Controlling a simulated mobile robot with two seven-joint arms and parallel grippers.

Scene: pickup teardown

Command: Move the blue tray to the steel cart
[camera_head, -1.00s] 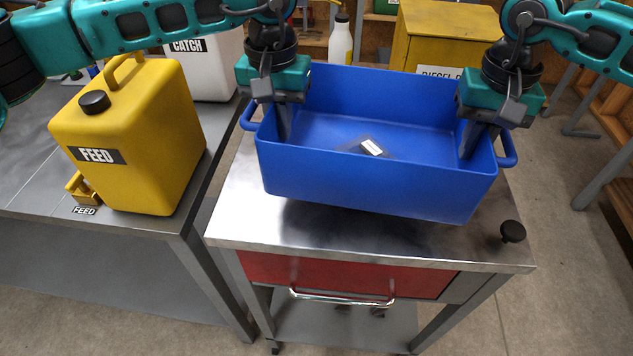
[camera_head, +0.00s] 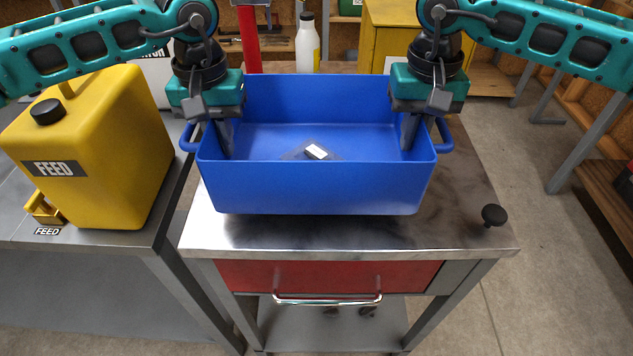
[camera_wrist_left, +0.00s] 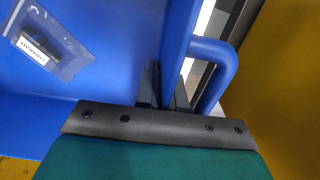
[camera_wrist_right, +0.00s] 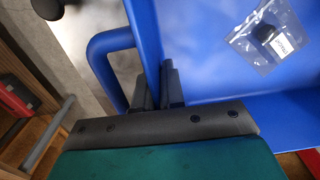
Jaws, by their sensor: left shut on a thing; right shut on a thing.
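The blue tray (camera_head: 310,188) is over the top of the steel cart (camera_head: 350,236) in the head view. I cannot tell whether its base touches the cart top. A small clear bag with a dark labelled part (camera_head: 315,152) lies inside the tray; it also shows in the left wrist view (camera_wrist_left: 45,45) and the right wrist view (camera_wrist_right: 268,38). My left gripper (camera_head: 222,140) is shut on the tray's left wall, beside the left handle (camera_head: 188,138). My right gripper (camera_head: 411,132) is shut on the right wall, beside the right handle (camera_head: 443,135). The fingertips straddle the walls in both wrist views.
A yellow FEED container (camera_head: 95,150) stands on the grey bench at the left. A black knob (camera_head: 493,215) sits on the cart's right front corner. A white bottle (camera_head: 307,45) and a yellow cabinet (camera_head: 400,30) are behind the tray. The cart's front strip is bare.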

